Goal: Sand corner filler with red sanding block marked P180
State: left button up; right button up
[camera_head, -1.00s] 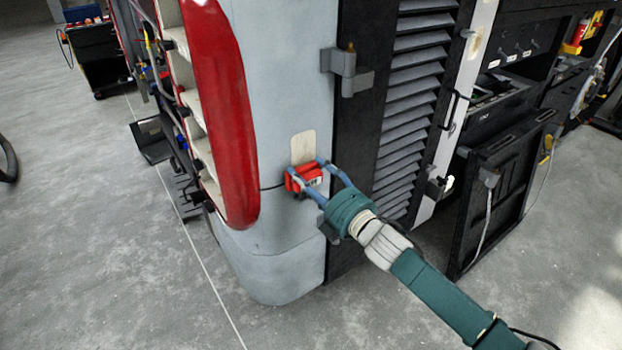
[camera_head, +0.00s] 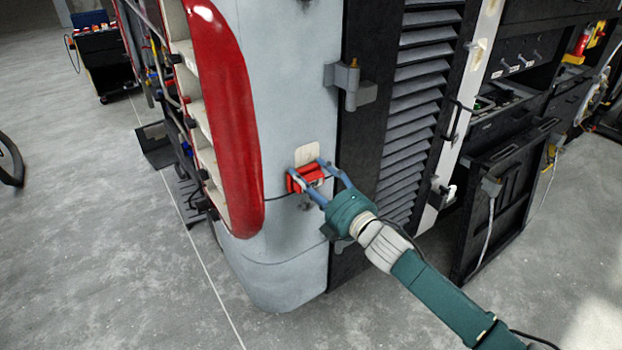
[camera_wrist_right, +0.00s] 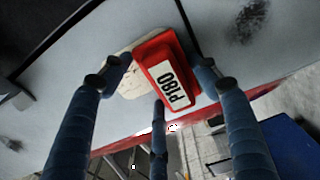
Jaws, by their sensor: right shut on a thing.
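The red sanding block (camera_head: 304,181) is held against the pale grey coach corner in the head view. Its white label reads P180 on the block in the right wrist view (camera_wrist_right: 167,78). My right gripper (camera_head: 308,173) is shut on the block, with blue fingers at its sides. The beige corner filler patch (camera_head: 306,153) shows just above the block, which overlaps its lower part. In the right wrist view the filler (camera_wrist_right: 122,45) shows beside and behind the block. Whether the block's face touches the filler is hidden. My left gripper is not in view.
A grey hinge (camera_head: 350,86) sticks out at the upper right of the filler. A black louvred panel (camera_head: 415,110) is to the right. A red curved trim (camera_head: 225,115) is to the left. Open concrete floor (camera_head: 90,240) lies at the left.

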jog(key=shift+r+p, duration=0.45)
jog(key=shift+r, duration=0.4)
jog(key=shift+w+f, duration=0.1)
jog(key=shift+f+b, duration=1.75)
jog(key=shift+f, duration=0.3)
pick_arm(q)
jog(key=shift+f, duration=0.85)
pick_arm(e)
jog(key=shift+r, duration=0.1)
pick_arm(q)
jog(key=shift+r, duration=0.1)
pick_arm(e)
jog(key=shift+s+d+p, duration=0.25)
jog(key=shift+s+p, duration=0.15)
jog(key=shift+p, duration=0.2)
jog(key=p+v, duration=0.1)
jog(key=v, duration=0.2)
jog(key=shift+s+d, duration=0.2)
jog(key=shift+s, duration=0.15)
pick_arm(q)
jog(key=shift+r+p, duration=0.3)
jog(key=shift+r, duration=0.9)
pick_arm(e)
jog(key=shift+s+d, duration=0.25)
jog(key=shift+s, duration=0.1)
